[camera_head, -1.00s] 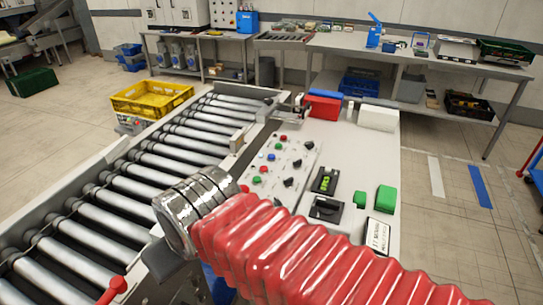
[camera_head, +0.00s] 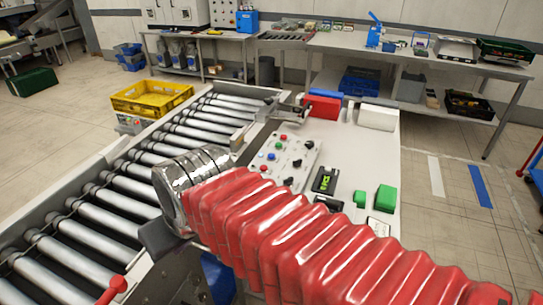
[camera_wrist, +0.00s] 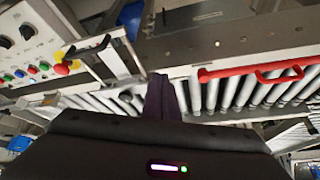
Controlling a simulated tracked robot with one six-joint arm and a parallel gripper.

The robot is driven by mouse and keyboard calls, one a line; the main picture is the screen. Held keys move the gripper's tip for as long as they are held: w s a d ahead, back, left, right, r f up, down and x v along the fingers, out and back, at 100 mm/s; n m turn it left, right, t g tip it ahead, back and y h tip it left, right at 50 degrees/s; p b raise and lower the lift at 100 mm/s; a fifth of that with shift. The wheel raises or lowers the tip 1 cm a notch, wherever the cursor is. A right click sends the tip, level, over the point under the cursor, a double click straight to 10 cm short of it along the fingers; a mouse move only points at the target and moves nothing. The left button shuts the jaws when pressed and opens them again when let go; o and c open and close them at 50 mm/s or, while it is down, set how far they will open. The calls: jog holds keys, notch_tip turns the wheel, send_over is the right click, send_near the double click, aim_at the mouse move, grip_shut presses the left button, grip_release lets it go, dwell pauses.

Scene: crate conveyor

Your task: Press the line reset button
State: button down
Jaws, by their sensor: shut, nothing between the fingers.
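The control panel (camera_head: 284,160) on the white console carries several small red, green and blue buttons and black knobs. My arm's red sleeve covers its lower part. In the wrist view the panel (camera_wrist: 38,48) is at the upper left, with a row of coloured buttons, a red one (camera_wrist: 61,68) and a yellow one (camera_wrist: 75,64) standing out. No label is readable, so I cannot tell which is line reset. My gripper (camera_wrist: 162,82) is shut and empty, pointing past the conveyor's edge, to the right of the panel and apart from the buttons.
The roller conveyor (camera_head: 108,220) runs along the left, with a yellow crate (camera_head: 151,97) beyond it. A red handle (camera_wrist: 250,73) lies along the conveyor side in the wrist view. The console also holds a red box (camera_head: 322,107), a white box (camera_head: 377,117) and green blocks (camera_head: 386,198).

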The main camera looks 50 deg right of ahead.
jog(key=w+d+r+m, duration=0.3)
jog(key=w+d, duration=0.5)
jog(key=w, duration=0.1)
jog(key=m+t, duration=0.4)
jog(key=m, duration=0.2)
send_over(274, 157)
notch_tip(274, 157, down, 3)
jog(key=shift+r+h, duration=0.1)
jog(key=shift+h, duration=0.3)
jog(key=shift+f, duration=4.45)
jog(key=shift+f, duration=0.15)
jog(key=shift+f, duration=0.2)
